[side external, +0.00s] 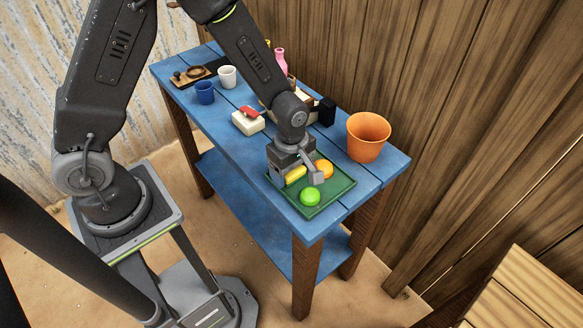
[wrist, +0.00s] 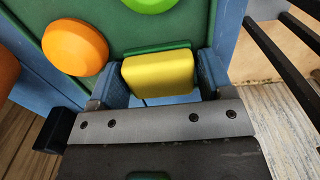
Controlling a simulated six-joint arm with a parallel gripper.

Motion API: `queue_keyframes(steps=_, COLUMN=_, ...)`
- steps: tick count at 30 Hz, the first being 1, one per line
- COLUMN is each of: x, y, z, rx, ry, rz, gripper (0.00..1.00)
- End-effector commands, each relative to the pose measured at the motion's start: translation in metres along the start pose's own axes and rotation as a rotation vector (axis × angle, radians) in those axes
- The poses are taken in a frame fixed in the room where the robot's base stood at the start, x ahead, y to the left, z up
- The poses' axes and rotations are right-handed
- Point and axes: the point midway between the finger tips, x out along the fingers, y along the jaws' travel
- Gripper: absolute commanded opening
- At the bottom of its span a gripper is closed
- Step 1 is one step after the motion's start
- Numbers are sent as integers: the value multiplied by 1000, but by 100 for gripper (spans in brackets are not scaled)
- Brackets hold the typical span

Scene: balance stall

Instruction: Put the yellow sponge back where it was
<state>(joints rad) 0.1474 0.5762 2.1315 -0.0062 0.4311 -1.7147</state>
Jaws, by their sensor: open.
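The yellow sponge (wrist: 158,73) is between the two fingers of my gripper (wrist: 161,80) in the wrist view, with a dark green strip along its far edge. In the side view the sponge (side external: 295,174) shows partly under my gripper (side external: 299,174), at the green tray (side external: 330,201). My gripper is open, pointing down, with one finger on each side of the sponge. I cannot tell whether the fingers touch it or whether it rests fully on the tray.
An orange round piece (side external: 325,169) and a green one (side external: 310,196) lie on the tray close to my gripper. An orange pot (side external: 367,137) stands behind. A white block with a red top (side external: 249,120), a blue cup (side external: 205,92) and a white cup (side external: 227,77) stand farther along the blue table.

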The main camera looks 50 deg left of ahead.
Motion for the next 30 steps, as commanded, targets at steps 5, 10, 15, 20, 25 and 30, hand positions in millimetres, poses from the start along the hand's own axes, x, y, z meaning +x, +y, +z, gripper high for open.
queue_keyframes(steps=5, x=-9, y=0, z=0, rx=0, ry=0, rz=2, gripper=74)
queue_keyframes(steps=10, x=-39, y=1, z=0, rx=0, ry=-1, rz=7, gripper=74)
queue_keyframes(steps=15, x=-76, y=1, z=0, rx=0, ry=-1, rz=7, gripper=74)
queue_keyframes(steps=20, x=-104, y=1, z=0, rx=0, ry=-1, rz=5, gripper=74)
queue_keyframes(steps=25, x=-120, y=0, z=0, rx=1, ry=0, rz=2, gripper=74)
queue_keyframes(steps=30, x=-144, y=-6, z=-5, rx=105, ry=-3, rz=40, gripper=74)
